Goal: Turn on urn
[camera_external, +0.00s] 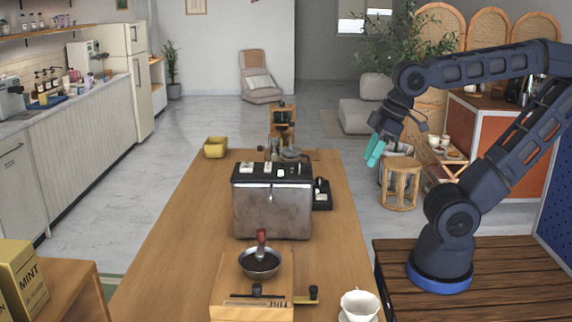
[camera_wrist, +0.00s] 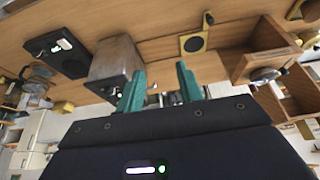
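A boxy brushed-metal machine (camera_external: 272,212), which appears to be the urn, stands on the long wooden counter. It has a black top with pale switch-like parts and a small lever on its front. A metal body (camera_wrist: 115,62), apparently the same machine, shows in the wrist view beside a black box with a lit-looking switch (camera_wrist: 62,44). My gripper (camera_external: 374,152) hangs in the air to the right of the counter, well apart from the machine. In the wrist view its teal fingers (camera_wrist: 160,80) are spread with nothing between them. The switch positions are too small to read.
A wooden grinder (camera_external: 252,298) and a white cup (camera_external: 359,304) stand at the counter's near end. A small black box (camera_external: 322,196) sits right of the machine. A yellow container (camera_external: 215,147) is at the far left. The counter's left side is clear.

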